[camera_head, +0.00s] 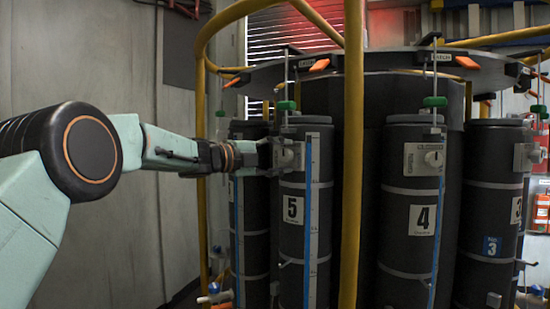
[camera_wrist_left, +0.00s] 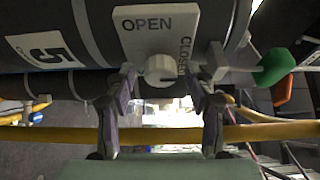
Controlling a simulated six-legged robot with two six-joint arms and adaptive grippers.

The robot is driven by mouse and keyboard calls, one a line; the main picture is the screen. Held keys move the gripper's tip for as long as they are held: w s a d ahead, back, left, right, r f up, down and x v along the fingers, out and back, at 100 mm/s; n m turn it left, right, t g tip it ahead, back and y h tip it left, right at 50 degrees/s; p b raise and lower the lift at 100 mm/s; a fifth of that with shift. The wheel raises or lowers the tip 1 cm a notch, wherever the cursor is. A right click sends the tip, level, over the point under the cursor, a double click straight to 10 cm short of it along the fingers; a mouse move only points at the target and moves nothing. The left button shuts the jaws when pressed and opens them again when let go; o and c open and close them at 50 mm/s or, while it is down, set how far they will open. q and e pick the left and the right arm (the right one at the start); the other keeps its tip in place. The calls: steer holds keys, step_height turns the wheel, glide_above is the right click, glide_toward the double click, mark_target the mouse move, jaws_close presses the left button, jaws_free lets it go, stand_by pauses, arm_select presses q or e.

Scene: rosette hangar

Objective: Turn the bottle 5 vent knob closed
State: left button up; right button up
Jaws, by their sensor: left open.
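Bottle 5 (camera_head: 292,240) is a dark upright cylinder with a white "5" label (camera_head: 293,210) and a blue strip. Its vent knob (camera_wrist_left: 161,70) is a round white knob on a plate (camera_wrist_left: 150,24) marked OPEN and CLOSED in the left wrist view. In the head view my left gripper (camera_head: 272,155) is at the upper part of bottle 5, by the knob plate, and mostly covers the knob. In the left wrist view the left gripper (camera_wrist_left: 168,85) is open, one finger on each side of the knob, with gaps showing. My right gripper is not in view.
Bottle 4 (camera_head: 408,255) stands to the right with its own knob plate (camera_head: 425,159). A yellow upright pole (camera_head: 352,150) stands between bottles 5 and 4. A green valve handle (camera_wrist_left: 273,67) sits close to the right finger in the wrist view.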

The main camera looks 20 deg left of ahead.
arm_select(q)
steer(key=v, duration=1.2)
steer(key=shift+d+r, duration=0.1)
steer(key=shift+r, duration=0.05)
